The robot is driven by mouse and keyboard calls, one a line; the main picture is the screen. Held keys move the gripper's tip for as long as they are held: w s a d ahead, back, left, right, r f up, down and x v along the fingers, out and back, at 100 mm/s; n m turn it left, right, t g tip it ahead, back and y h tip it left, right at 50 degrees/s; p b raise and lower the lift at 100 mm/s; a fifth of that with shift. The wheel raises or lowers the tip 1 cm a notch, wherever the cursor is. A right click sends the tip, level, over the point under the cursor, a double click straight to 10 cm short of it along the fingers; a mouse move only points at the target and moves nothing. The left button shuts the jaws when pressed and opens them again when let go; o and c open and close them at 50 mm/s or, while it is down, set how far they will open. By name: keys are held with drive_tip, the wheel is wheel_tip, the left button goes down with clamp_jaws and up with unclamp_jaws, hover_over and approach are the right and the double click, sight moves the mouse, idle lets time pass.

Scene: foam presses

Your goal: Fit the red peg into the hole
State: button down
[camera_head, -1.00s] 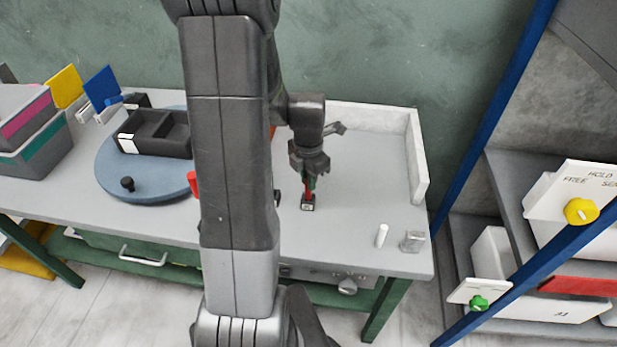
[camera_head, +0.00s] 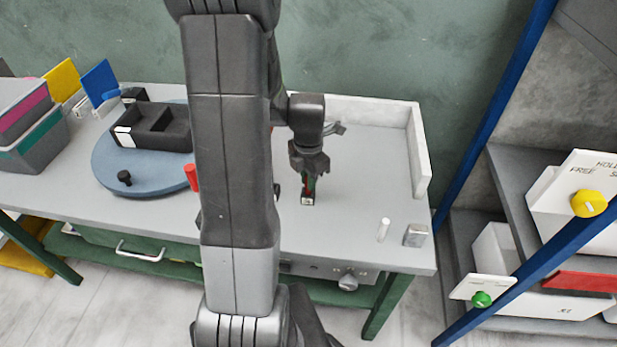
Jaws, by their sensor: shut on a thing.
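My gripper (camera_head: 309,170) points down over the right half of the grey table. It is shut on a narrow red and dark piece (camera_head: 308,187). A small pale end with a dark rim (camera_head: 307,202) shows at its bottom; I cannot tell whether it belongs to this piece or whether it touches the table. A red cylinder (camera_head: 191,176) stands by the right edge of the blue round plate, partly hidden by my arm. I cannot make out a hole for a peg.
A black divided tray (camera_head: 124,137) and a black knob (camera_head: 124,178) are on the blue round plate (camera_head: 108,170). A white peg (camera_head: 383,230) and a grey metal block (camera_head: 415,235) stand near the table's front right corner. A pale raised wall (camera_head: 419,155) borders the right side.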

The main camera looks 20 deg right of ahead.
drive_tip(key=shift+f+b, duration=0.3)
drive_tip(key=shift+f, duration=0.2)
drive_tip(key=c, duration=1.3)
unclamp_jaws()
drive_tip(key=shift+r, duration=0.2)
wheel_tip(320, 180, up, 14)
drive_tip(key=shift+f, duration=0.2)
drive_tip(key=shift+f, duration=0.1)
wheel_tip(320, 180, down, 14)
drive_tip(key=shift+r, duration=0.25)
drive_tip(key=shift+r+p, duration=0.25)
drive_tip(key=shift+p, duration=0.05)
